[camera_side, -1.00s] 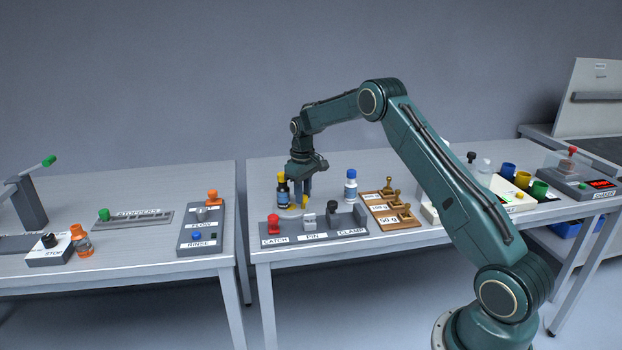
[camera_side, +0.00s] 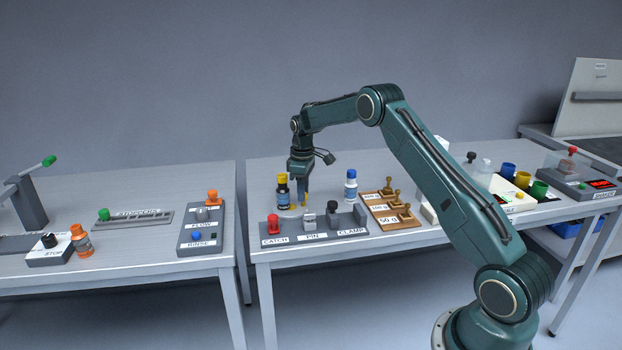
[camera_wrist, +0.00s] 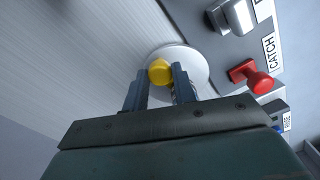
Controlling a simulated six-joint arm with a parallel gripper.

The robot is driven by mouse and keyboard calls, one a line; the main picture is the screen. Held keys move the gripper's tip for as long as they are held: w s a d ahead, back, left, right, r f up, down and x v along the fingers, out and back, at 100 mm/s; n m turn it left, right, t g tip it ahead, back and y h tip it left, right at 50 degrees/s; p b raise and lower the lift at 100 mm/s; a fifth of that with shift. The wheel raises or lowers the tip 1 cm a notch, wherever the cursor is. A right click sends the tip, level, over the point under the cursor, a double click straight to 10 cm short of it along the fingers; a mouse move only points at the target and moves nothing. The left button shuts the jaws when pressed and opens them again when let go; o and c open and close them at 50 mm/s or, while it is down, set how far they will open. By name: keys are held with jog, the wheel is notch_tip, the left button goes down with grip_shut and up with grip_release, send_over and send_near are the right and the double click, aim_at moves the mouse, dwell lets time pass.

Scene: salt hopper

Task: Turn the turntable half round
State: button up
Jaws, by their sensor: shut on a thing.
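The turntable shows as a round white disc (camera_wrist: 197,60) in the wrist view, with a yellow knob (camera_wrist: 160,72) on it. My gripper (camera_wrist: 160,76) reaches down to the disc, with a blue-grey finger on either side of the yellow knob. In the side view my gripper (camera_side: 303,201) points down and is shut on the yellow part at the turntable, low behind the CATCH, PIN and CLAMP panel. The fingers hide part of the knob, and most of the disc is hard to see there. A dark bottle with a yellow cap (camera_side: 283,191) stands just left of the fingers.
The grey panel has a red CATCH knob (camera_side: 273,224), a PIN block (camera_side: 309,220) and a CLAMP part (camera_side: 333,210) close in front. A blue-capped bottle (camera_side: 350,186) stands to the right, near a wooden weight board (camera_side: 399,221). Bare table lies behind.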

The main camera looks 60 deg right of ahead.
dwell(0.4)
jog(key=o, duration=1)
jog(key=shift+r, duration=0.1)
notch_tip(320, 180, up, 14)
jog(key=shift+f, duration=0.15)
